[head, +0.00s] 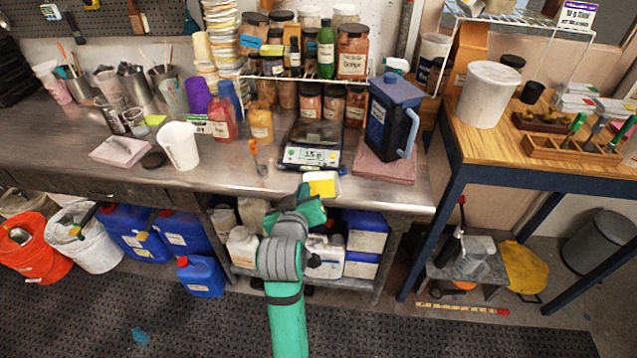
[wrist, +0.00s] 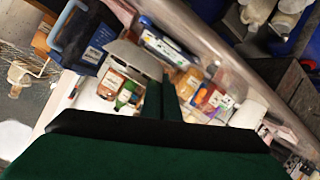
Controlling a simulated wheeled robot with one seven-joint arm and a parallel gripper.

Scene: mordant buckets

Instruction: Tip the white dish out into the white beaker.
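The white dish (head: 334,194) is at the tip of my gripper (head: 314,194), in front of the bench's front edge near the scale. Yellow contents show inside it, and it looks roughly level. In the wrist view the dish (wrist: 132,57) is a pale shape at the ends of my gripper's two dark fingers (wrist: 162,88), which are close together and appear closed on its edge. The white beaker (head: 180,147) stands upright on the bench, well to the left of the dish. Its inside is mostly hidden.
A digital scale (head: 312,156) sits behind the dish, with a blue jug (head: 388,118) to its right. The front strip of bench is mostly clear.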

